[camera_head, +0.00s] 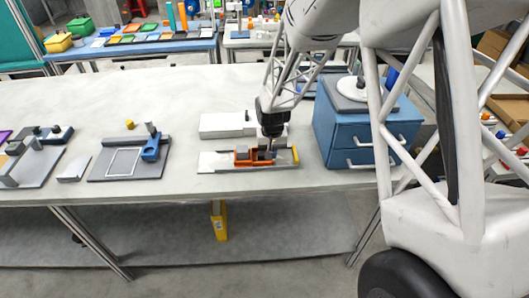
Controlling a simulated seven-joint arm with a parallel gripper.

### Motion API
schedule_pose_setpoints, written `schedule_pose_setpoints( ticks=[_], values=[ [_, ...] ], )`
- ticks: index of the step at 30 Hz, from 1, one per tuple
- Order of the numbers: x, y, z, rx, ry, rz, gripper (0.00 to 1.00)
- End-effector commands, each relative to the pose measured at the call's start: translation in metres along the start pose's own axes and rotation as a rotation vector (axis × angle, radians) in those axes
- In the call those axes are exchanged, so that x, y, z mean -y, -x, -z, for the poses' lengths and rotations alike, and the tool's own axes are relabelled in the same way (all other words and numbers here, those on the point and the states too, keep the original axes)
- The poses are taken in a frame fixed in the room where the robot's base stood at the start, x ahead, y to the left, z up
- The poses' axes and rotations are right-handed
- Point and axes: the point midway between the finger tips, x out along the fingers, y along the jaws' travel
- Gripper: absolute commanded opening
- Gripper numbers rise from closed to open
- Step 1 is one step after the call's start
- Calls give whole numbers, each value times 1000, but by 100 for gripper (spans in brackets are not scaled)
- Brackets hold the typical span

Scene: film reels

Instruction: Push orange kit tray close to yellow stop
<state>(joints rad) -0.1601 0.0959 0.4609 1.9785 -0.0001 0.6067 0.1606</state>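The orange kit tray (243,161) is a small shallow tray lying on a flat light-grey base (212,166) near the front edge of the pale table. The yellow stop (296,155) is a short upright bar at the right end of that base. A narrow gap shows between the tray's right end and the stop. My gripper (271,147) points down over the right part of the tray and hides some of it. Its fingers are too small and dark to tell whether they are open or shut, or whether they touch the tray.
A white block (222,124) lies just behind the base. A blue two-drawer cabinet (352,138) stands close to its right. A grey fixture with a blue block (151,148) lies to the left, with bare table (180,180) between. The table's front edge is near.

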Motion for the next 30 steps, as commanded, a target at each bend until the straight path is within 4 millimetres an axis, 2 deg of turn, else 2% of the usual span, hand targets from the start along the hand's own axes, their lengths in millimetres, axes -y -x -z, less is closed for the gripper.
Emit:
schedule_pose_setpoints(
  ticks=[18,30],
  values=[
    [-53,1,0,-1,-1,0,0],
    [-74,0,0,-1,-1,-1,0]
  ],
)
